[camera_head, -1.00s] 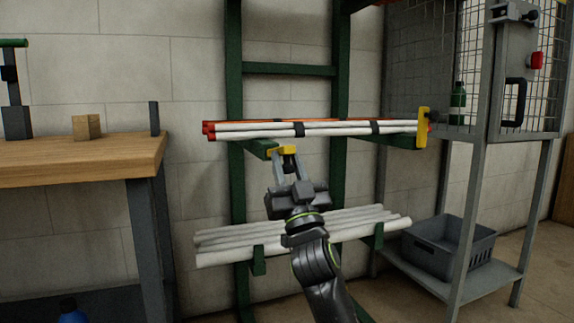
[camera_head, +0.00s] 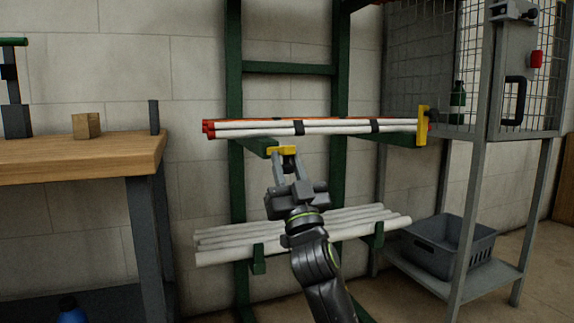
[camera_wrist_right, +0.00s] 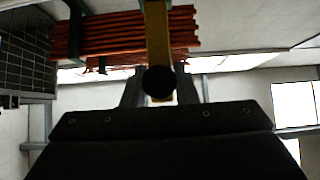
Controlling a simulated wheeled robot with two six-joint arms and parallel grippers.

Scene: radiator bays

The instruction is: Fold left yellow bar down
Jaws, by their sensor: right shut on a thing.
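The left yellow bar (camera_head: 283,150) lies folded out flat at the end of the left green arm (camera_head: 256,146) of the rack, below the bundle of tubes. My right gripper (camera_head: 288,157) is shut on this bar from below. In the right wrist view the yellow bar (camera_wrist_right: 157,35) runs between the fingers, with a dark round end facing the camera. The right yellow bar (camera_head: 422,126) stands upright at the end of the right green arm. My left gripper is not in view.
White tubes with red and orange ends (camera_head: 270,129) rest on the upper arms, strapped in black. Grey-white pipes (camera_head: 300,234) lie on lower arms. A wooden bench (camera_head: 80,160) stands left, a wire cage (camera_head: 440,60) and grey crate (camera_head: 450,243) right.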

